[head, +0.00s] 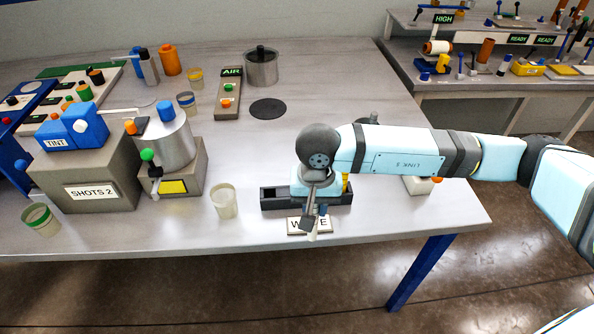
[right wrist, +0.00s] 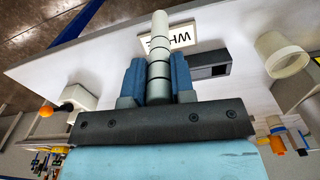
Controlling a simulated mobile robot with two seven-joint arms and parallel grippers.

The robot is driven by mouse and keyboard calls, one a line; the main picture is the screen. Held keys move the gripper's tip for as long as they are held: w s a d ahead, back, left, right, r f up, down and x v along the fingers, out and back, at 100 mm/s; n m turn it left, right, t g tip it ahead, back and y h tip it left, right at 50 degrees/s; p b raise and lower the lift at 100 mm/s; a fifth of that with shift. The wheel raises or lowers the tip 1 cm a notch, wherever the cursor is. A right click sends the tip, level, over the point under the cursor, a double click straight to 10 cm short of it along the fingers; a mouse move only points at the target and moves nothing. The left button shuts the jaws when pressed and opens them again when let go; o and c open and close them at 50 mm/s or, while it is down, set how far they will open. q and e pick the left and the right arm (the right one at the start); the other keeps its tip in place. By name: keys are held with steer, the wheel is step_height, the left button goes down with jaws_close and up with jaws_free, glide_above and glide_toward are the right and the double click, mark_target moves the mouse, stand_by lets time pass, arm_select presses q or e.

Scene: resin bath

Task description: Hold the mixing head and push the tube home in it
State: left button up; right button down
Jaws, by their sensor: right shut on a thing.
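My right gripper (head: 316,212) is over the front of the table, pointing down. In the right wrist view its blue fingers (right wrist: 158,78) are shut on a pale grey ringed tube (right wrist: 159,52). The tube's light tip sticks out past the fingers, beside a white label on the table. In the head view the tube's pale end (head: 312,236) shows just below the fingers. I cannot pick out the mixing head for certain in either view. My left gripper is not in view.
A dark slotted tray (head: 275,204) lies under my right wrist, with a partly covered label (head: 296,225) before it. A pale cup (head: 223,201) stands to its left, and the "SHOTS 2" box (head: 110,165) farther left. The table's middle is mostly clear.

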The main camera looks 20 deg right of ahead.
steer(key=s+d+f+n, duration=0.1)
steer(key=d+f+n, duration=0.1)
steer(key=f, duration=0.5)
steer(key=s+d+f+n, duration=0.2)
steer(key=f, duration=0.5)
steer(key=shift+d, duration=0.15)
steer(key=shift+f, duration=0.1)
